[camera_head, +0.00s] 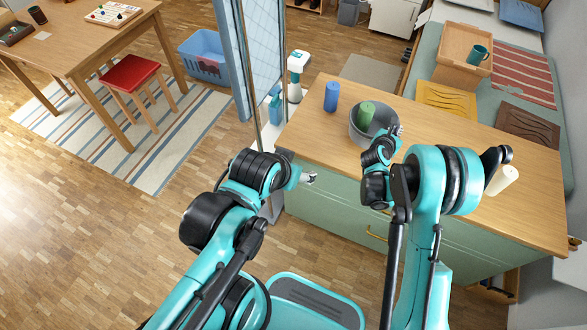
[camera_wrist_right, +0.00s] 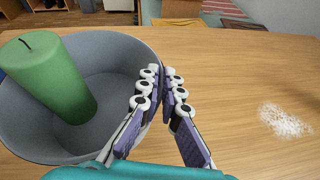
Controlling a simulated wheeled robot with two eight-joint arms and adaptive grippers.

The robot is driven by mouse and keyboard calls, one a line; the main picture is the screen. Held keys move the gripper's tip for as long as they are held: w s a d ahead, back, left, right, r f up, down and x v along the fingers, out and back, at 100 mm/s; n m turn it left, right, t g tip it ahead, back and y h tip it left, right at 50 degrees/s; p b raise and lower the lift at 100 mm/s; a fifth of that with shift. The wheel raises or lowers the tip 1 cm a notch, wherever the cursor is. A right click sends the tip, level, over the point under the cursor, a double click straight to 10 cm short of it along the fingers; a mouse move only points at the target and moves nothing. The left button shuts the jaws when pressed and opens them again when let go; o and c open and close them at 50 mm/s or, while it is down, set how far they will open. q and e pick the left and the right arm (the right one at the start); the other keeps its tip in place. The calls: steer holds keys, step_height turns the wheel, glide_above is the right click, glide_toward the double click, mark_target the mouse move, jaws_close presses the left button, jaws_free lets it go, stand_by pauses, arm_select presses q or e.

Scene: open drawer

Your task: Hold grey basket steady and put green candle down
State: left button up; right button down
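The grey basket (camera_head: 354,131) is a round bowl-like container on the wooden counter. The green candle (camera_head: 366,113) stands inside it; in the right wrist view the candle (camera_wrist_right: 50,75) looks tilted and near the left side of the basket (camera_wrist_right: 110,95). My right gripper (camera_head: 396,131) is at the basket's near right rim. In its wrist view the fingers (camera_wrist_right: 163,78) straddle the rim, one inside and one outside, closed on it. My left gripper (camera_head: 309,178) is off the counter's left front corner, away from the basket, with nothing visible in it; its finger opening is too small to tell.
A blue candle (camera_head: 332,96) stands left of the basket, and a white candle (camera_head: 502,180) stands at the counter's right. A white grainy patch (camera_wrist_right: 285,120) lies on the wood beside the basket. The wooden tray (camera_head: 452,72) with a teal mug (camera_head: 478,55) is behind. The counter (camera_head: 480,150) has free room.

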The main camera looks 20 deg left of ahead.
stand_by(0.3)
steer(key=c, duration=1.6)
jaws_free()
steer(key=shift+c, duration=0.2)
